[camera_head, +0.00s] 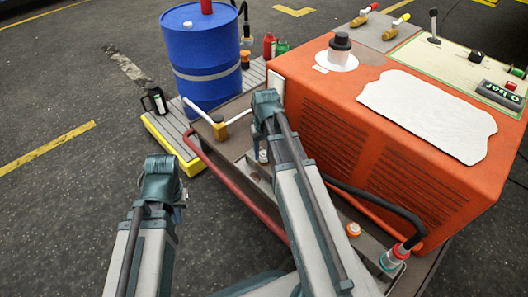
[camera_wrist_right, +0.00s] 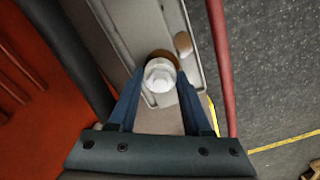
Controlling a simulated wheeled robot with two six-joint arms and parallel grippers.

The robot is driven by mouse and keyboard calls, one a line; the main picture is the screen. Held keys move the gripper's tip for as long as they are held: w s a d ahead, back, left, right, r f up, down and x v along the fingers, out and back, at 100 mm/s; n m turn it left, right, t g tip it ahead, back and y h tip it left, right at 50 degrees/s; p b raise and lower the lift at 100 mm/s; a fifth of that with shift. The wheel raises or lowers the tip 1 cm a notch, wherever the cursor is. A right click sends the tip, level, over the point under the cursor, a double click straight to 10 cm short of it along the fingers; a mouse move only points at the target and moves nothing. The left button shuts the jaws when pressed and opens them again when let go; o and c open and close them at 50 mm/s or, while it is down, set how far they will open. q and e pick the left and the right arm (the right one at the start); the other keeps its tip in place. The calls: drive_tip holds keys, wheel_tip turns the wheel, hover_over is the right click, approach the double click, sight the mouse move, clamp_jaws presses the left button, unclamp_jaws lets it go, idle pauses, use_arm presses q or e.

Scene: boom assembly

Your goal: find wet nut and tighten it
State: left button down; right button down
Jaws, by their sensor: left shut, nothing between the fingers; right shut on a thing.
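In the right wrist view, the two blue fingers of my right gripper (camera_wrist_right: 161,76) are closed around a pale, round-topped fitting (camera_wrist_right: 159,70) on a grey channel-like ledge (camera_wrist_right: 150,25). A brown patch shows at its far side; I cannot tell whether it is wet. In the head view, a small pale piece (camera_head: 263,156) shows just below my right wrist, whose fingers are mostly hidden there. My left gripper (camera_head: 180,198) hangs shut and empty at the lower left, away from the machine. No nut can be clearly told by its shape.
A second small brown-and-pale piece (camera_wrist_right: 183,43) lies near the held fitting. The orange machine housing (camera_head: 400,125) stands to the right, with a black hose (camera_head: 385,203) below it. A red rail (camera_head: 235,185) edges the base. A blue drum (camera_head: 205,55) stands behind.

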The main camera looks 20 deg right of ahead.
sight(264, 154)
drive_tip(key=shift+c, duration=1.7)
unclamp_jaws()
wheel_tip(264, 154, up, 14)
drive_tip(key=p, duration=1.4)
drive_tip(key=shift+d+f, duration=0.1)
